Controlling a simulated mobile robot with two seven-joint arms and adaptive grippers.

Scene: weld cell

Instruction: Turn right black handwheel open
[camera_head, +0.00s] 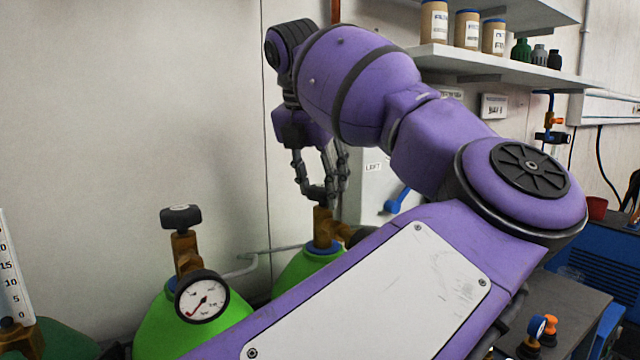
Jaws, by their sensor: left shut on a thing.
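My left gripper (322,192) points down at the brass valve (322,228) of the right green cylinder (302,268). Its dark fingers are closed around the top of that valve, where the right black handwheel sits. The handwheel is mostly hidden by the fingers, and I cannot tell how far it is turned. The left green cylinder (150,325) stands nearer, with its own black handwheel (181,217) on a brass valve and a round white gauge (202,296). My purple arm covers the right cylinder's lower part. My right gripper is not in view.
A pale wall panel (130,120) stands close behind the cylinders. A shelf (500,68) with several jars and small bottles is at upper right. A grey box (375,180) with a blue lever (397,200) is just behind the gripper. A blue machine (600,258) stands at right.

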